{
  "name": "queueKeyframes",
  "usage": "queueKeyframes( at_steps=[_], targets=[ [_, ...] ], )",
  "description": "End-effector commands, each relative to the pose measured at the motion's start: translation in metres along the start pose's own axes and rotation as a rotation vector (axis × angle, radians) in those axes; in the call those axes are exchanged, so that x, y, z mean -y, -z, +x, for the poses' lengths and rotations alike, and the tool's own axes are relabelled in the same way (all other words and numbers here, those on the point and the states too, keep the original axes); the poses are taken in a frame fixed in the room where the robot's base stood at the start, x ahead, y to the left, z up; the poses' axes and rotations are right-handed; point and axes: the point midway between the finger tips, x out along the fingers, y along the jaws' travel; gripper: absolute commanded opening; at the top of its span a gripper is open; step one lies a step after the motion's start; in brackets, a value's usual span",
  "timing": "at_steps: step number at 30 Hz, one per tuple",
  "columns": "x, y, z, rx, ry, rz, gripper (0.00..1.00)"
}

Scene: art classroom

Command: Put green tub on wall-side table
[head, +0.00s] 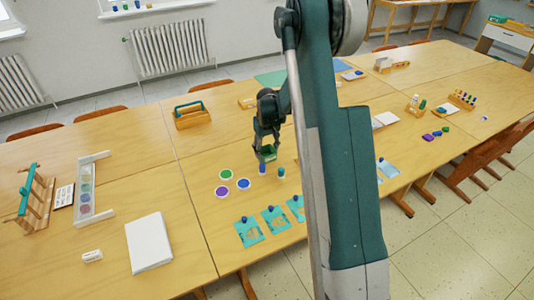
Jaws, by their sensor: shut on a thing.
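My gripper (267,140) points down over the middle of the long row of wooden tables. It is shut on a green tub (266,154), which shows just below the fingers and is partly covered by them. Whether the tub touches the tabletop I cannot tell. A wooden table (425,4) stands by the wall at the top right, cut off by the frame's edge. My arm hides part of the middle tables.
Near the tub stand round pots with green (225,174), blue (243,184) and purple (222,191) tops, and small blue (262,168) and green (281,173) pieces. A wooden carrier (191,116) stands left.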

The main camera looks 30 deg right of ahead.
Motion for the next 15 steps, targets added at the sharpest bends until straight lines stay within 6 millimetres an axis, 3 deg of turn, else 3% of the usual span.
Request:
queueKeyframes(
  at_steps=[3,4,7,15],
  targets=[
    [0.0,0.0,0.0035,0.0,0.0,0.0,0.34],
    [0.0,0.0001,0.0031,0.0,0.0,0.0,0.5],
    [0.0,0.0,0.0026,0.0,0.0,0.0,0.62],
    [0.0,0.0001,0.0025,0.0,0.0,0.0,0.62]
  ],
)
